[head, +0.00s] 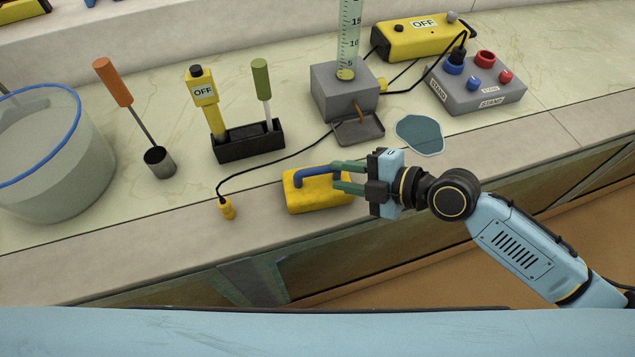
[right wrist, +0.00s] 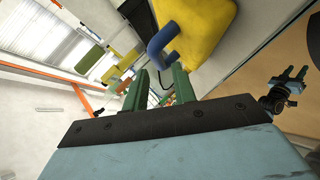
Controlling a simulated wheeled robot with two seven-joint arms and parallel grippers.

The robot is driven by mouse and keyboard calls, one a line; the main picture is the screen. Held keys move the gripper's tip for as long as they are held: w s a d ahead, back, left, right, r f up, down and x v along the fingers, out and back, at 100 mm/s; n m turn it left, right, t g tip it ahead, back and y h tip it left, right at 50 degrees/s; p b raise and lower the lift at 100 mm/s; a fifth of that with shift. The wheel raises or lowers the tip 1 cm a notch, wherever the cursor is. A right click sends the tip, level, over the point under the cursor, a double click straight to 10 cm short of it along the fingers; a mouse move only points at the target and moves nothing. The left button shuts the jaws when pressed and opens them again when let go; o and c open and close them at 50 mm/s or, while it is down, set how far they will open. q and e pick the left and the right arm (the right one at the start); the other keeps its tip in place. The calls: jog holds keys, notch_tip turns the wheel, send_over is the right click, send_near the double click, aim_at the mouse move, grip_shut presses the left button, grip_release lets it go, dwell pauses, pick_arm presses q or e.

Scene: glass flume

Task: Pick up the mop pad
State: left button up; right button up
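The mop pad, a yellow block (head: 318,197) with a blue bar handle (head: 312,174), lies on the pale counter near its front edge. It also shows at the top of the right wrist view (right wrist: 205,35). My right gripper (head: 337,177) comes from the right with its green fingers apart, at the right end of the handle. In the right wrist view the blue handle lies just ahead of the fingertips, and I see no grip on it. My left gripper (right wrist: 290,74) shows small at the right of the right wrist view, fingers apart and empty.
A yellow plug (head: 227,208) on a black cable lies left of the pad. Behind are a black holder (head: 249,142), a grey stand (head: 344,91) and a flat blue-grey patch (head: 419,134). A metal cup (head: 160,162) and a glass tub (head: 60,160) stand left.

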aim_at(324, 171)
jog(key=shift+x, duration=3.1)
jog(key=shift+w+r, duration=0.1)
jog(key=shift+w, duration=0.05)
jog(key=shift+d, duration=0.1)
jog(key=shift+c, duration=0.5)
grip_shut()
